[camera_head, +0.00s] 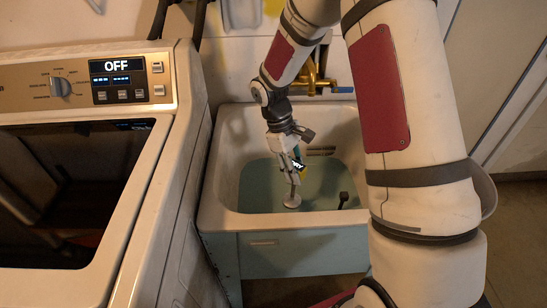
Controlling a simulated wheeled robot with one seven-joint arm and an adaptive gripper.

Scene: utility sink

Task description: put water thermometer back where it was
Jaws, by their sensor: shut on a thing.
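The utility sink (222,185) stands in the middle of the camera_head view, with blue-green water or lining inside its white rim. My gripper (293,174) reaches down into the basin and is shut on a small teal and yellow device with a lit display, apparently the water thermometer (298,164). The fingers hide part of it. Below the fingers is a pale round disc (292,201); I cannot tell whether it belongs to the thermometer or the sink. Whether the thermometer touches the water is unclear.
A washer or dryer (185,130) with an "OFF" display stands close on the left. A brass faucet (314,82) with a blue handle is on the back wall. A small dark object (343,198) is at the basin's right. My arm covers the sink's right side.

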